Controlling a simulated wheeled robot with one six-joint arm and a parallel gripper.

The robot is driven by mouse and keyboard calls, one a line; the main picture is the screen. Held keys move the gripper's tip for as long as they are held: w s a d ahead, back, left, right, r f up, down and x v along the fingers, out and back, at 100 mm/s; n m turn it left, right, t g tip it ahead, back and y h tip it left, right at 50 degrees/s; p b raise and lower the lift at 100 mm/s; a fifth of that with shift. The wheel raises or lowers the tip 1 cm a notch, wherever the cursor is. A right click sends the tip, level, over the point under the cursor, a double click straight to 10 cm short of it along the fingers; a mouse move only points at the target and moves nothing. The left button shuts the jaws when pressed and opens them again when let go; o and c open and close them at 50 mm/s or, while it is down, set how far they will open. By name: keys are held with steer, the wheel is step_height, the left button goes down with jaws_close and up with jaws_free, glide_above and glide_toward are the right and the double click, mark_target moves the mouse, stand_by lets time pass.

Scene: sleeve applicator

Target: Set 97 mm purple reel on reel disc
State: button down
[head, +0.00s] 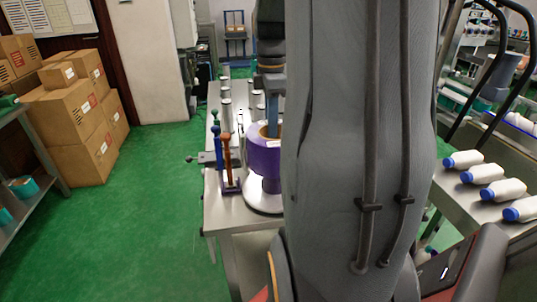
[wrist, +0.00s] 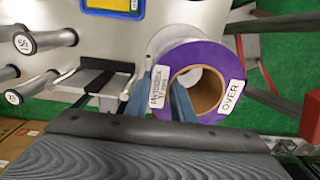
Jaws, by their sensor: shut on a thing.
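The purple reel (head: 263,158) has a brown cardboard core and white labels. In the wrist view the reel (wrist: 213,54) shows its end face, with a label reading "OVER". My gripper (wrist: 170,92) is shut on the reel's wall, its blue-grey fingers at the left side of the ring. In the head view my gripper (head: 272,112) reaches down into the reel from above. The pale round reel disc (head: 263,203) is below the reel, and part of it shows behind the reel in the wrist view (wrist: 166,38). I cannot tell whether the reel touches the disc.
The steel table (head: 218,220) carries several upright grey posts (head: 226,100) at the back left. A blue post and an orange-brown post (head: 227,160) stand close left of the reel. My arm hides the table's right part.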

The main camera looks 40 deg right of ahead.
steer(key=shift+f+p, duration=0.5)
steer(key=shift+f, duration=3.85)
steer(key=shift+f, duration=0.15)
steer(key=c, duration=1.5)
jaws_free()
steer(key=shift+c, duration=0.2)
step_height(320, 180, up, 12)
steer(key=shift+r+b, duration=0.1)
steer(key=shift+b, duration=0.7)
steer(key=s+a+f+m, duration=0.2)
steer(key=a+f+m, duration=0.2)
steer(key=a, duration=0.5)
steer(key=s+a+f+m, duration=0.2)
steer(key=a+f+m, duration=0.2)
steer(key=a, duration=0.5)
steer(key=s+a+f+m, duration=0.3)
steer(key=a+f, duration=0.3)
steer(key=a, duration=0.3)
steer(key=shift+m, duration=0.4)
